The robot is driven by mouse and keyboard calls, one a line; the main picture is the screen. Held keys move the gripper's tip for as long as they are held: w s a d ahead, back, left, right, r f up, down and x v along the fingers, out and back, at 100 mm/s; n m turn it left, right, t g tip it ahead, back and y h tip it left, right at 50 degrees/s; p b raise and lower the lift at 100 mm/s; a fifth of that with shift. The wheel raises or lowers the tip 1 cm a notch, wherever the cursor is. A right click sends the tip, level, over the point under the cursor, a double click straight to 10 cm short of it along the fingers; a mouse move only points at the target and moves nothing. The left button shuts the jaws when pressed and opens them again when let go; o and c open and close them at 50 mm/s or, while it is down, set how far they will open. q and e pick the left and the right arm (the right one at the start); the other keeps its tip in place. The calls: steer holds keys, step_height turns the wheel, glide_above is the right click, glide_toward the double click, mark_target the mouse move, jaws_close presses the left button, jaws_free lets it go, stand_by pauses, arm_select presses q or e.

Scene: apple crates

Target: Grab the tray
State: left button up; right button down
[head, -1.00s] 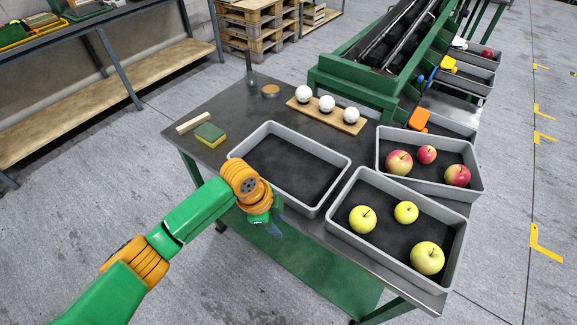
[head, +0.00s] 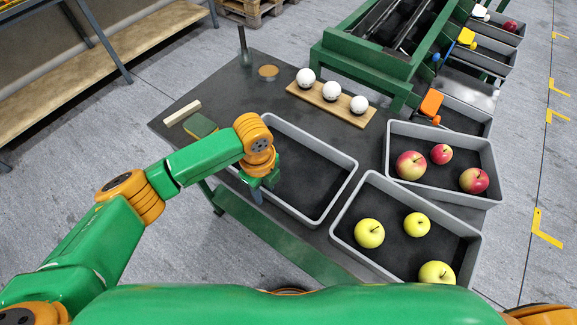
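Three grey trays with dark floors stand on the table. The empty tray (head: 338,206) is in the middle, partly hidden by my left arm. A second tray (head: 476,238) at the front right holds yellow-green apples (head: 369,233). A third tray (head: 440,132) behind it holds red apples (head: 411,165). My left gripper (head: 257,192) points down at the near left side of the empty tray. Its fingers are small and dark, and I cannot tell whether they are apart or touch the rim. My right gripper is not in view.
A board (head: 352,116) with three white balls lies behind the empty tray. A sponge (head: 200,126), a pale wooden stick (head: 182,113) and a round coaster (head: 268,71) lie at the back left. A green conveyor frame (head: 366,66) stands behind the table.

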arm_select(q)
steer(key=shift+w+f, duration=0.15)
steer(key=shift+f, duration=0.4)
steer(key=shift+w+f, duration=0.2)
steer(key=shift+w, duration=0.15)
steer(key=shift+s+r, duration=0.15)
steer(key=shift+s, duration=0.05)
jaws_close()
steer(key=shift+w, duration=0.1)
stand_by(0.3)
